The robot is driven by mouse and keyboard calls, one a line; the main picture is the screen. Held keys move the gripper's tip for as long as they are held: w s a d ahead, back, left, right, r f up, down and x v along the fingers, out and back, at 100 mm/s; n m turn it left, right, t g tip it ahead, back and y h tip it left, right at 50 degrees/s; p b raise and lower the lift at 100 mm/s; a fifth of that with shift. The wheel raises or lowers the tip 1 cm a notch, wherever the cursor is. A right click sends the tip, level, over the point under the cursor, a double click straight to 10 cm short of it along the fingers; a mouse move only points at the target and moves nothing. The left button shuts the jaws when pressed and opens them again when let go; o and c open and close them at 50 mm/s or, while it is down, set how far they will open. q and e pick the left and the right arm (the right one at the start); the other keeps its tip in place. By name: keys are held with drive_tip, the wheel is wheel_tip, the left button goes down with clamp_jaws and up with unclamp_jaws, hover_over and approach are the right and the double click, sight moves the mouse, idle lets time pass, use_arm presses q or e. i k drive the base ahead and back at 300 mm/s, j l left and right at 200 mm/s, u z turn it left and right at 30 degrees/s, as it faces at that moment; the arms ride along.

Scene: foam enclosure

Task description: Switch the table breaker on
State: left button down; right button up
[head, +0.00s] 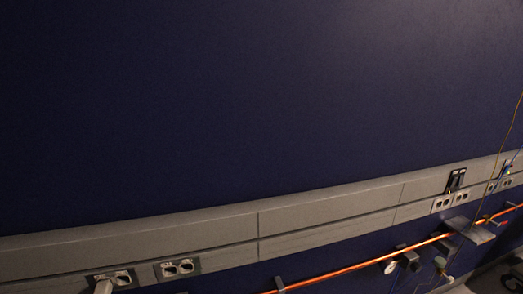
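A small dark switch-like fitting (455,180) is on the grey wall trunking at the right. It may be the table breaker, but it is too small to tell, and its on or off position cannot be read. A second dark fitting (507,167) is farther right, near the picture's edge, partly behind thin wires. Neither of my grippers is in view.
Grey trunking (330,209) runs along the dark blue wall (240,100). Sockets (178,268) sit at lower left. An orange pipe (350,268), a small round gauge (390,267), a grey bracket (470,230) and thin wires are at lower right.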

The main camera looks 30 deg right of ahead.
sight(461, 178)
drive_tip(key=z, duration=2.4)
